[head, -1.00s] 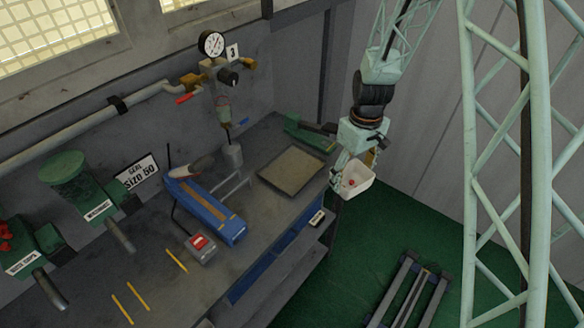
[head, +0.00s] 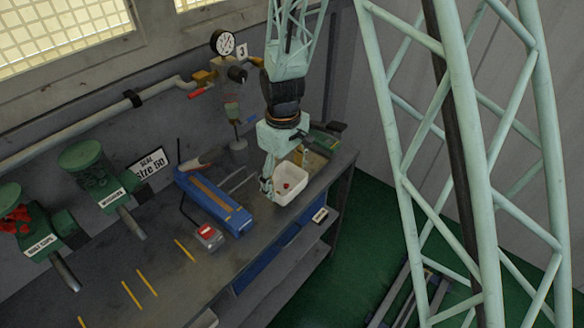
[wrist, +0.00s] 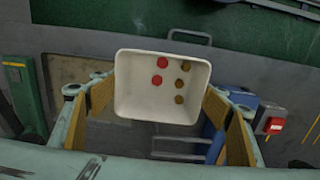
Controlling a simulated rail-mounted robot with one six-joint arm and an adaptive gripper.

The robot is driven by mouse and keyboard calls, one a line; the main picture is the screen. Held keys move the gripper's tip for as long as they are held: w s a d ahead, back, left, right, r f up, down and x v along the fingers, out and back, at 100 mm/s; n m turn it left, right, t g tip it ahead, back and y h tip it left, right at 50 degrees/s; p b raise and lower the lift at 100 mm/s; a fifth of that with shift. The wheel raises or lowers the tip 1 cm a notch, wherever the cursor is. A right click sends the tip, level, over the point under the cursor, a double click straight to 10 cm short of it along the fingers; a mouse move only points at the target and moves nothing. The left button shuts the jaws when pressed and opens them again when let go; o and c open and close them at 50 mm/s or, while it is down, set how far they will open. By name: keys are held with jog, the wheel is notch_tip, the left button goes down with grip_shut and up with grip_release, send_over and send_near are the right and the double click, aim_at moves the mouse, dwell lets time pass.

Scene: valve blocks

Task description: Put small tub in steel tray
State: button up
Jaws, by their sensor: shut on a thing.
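The small tub (head: 290,186) is white and open-topped, with red and brown discs inside. My gripper (head: 271,184) is shut on it and holds it up over the bench. In the wrist view the tub (wrist: 160,105) sits between the two tan-padded fingers, its inside facing the camera. The steel tray (head: 314,161) lies on the bench behind the tub and gripper, mostly hidden in the head view. In the wrist view a flat grey surface that looks like the tray (wrist: 110,138) shows below the tub; the tub appears apart from it.
A blue toolbox-like case (head: 213,202) and a grey box with a red top (head: 208,235) stand left of the tub. A green tool (head: 325,140) lies at the bench's far end. Green valve blocks (head: 95,180) stand further left. A gauge (head: 223,42) is on the wall.

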jog(key=shift+w, duration=0.1)
jog(key=w+d, duration=0.1)
jog(key=w, duration=0.4)
jog(key=w+d+f+p, duration=0.1)
jog(key=w, duration=0.4)
jog(key=w+d, duration=0.1)
jog(key=w, duration=0.4)
jog(key=shift+w+d+f, duration=0.2)
jog(key=shift+w+f, duration=0.05)
jog(key=shift+f, duration=0.1)
jog(key=shift+f+p, duration=0.35)
jog(key=shift+f, duration=1.3)
jog(key=shift+f, duration=0.15)
jog(key=o, duration=0.9)
